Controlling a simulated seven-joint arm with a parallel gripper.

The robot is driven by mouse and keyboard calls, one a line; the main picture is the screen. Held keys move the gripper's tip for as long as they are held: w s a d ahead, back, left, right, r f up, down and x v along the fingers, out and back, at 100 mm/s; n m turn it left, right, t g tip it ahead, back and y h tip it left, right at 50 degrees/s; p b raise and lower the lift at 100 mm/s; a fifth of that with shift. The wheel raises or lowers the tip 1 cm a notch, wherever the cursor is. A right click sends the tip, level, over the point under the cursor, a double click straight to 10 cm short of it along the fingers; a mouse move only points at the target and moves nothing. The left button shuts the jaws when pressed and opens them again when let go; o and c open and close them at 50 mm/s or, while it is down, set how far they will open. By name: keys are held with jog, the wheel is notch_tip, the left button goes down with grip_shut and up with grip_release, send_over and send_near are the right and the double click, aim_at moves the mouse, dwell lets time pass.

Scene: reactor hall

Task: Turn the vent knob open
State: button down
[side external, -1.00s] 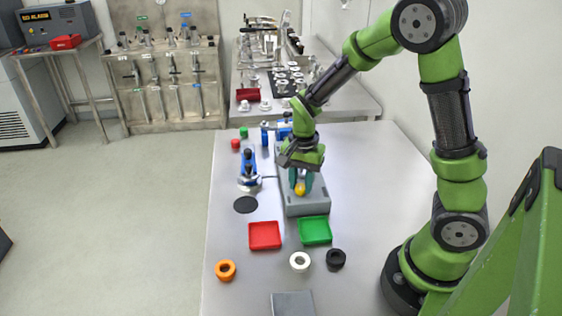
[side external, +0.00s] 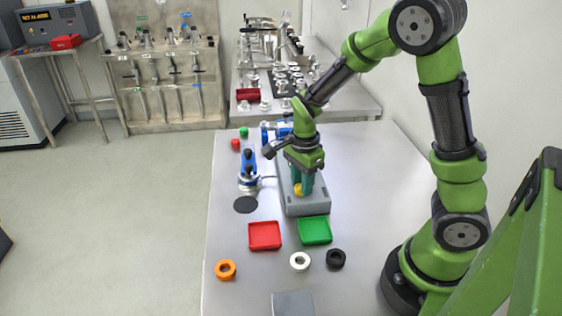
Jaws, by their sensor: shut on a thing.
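The yellow vent knob (side external: 298,189) sits on the grey box-like base (side external: 308,208) at the middle of the table. My gripper (side external: 302,186) points down over that base, with its teal fingers shut on the knob. Only a small part of the knob shows beside the fingers. The exact angle of the knob cannot be told.
A blue-and-silver device (side external: 249,172) and a black disc (side external: 246,205) stand left of the base. A red tray (side external: 265,236) and a green tray (side external: 315,231) lie in front. Orange (side external: 226,269), white (side external: 300,261) and black (side external: 336,258) rings lie nearer. The table's right side is clear.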

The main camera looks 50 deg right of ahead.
jog(key=shift+r, duration=0.1)
jog(key=c, duration=0.8)
grip_release()
notch_tip(320, 180, up, 17)
jog(key=shift+f, duration=0.1)
jog(key=shift+s+a+r+n+t+y, duration=0.35)
jog(key=shift+s+a+n+t, duration=1.15)
jog(key=shift+n, duration=1.35)
jog(key=shift+s+a+r+n+t+y, duration=0.3)
jog(key=shift+s+a+n+t, duration=0.75)
jog(key=shift+s+n, duration=1.35)
jog(key=shift+s+a+r+n+t+y, duration=0.3)
jog(key=shift+s+a+n+t, duration=1)
jog(key=shift+n, duration=2.05)
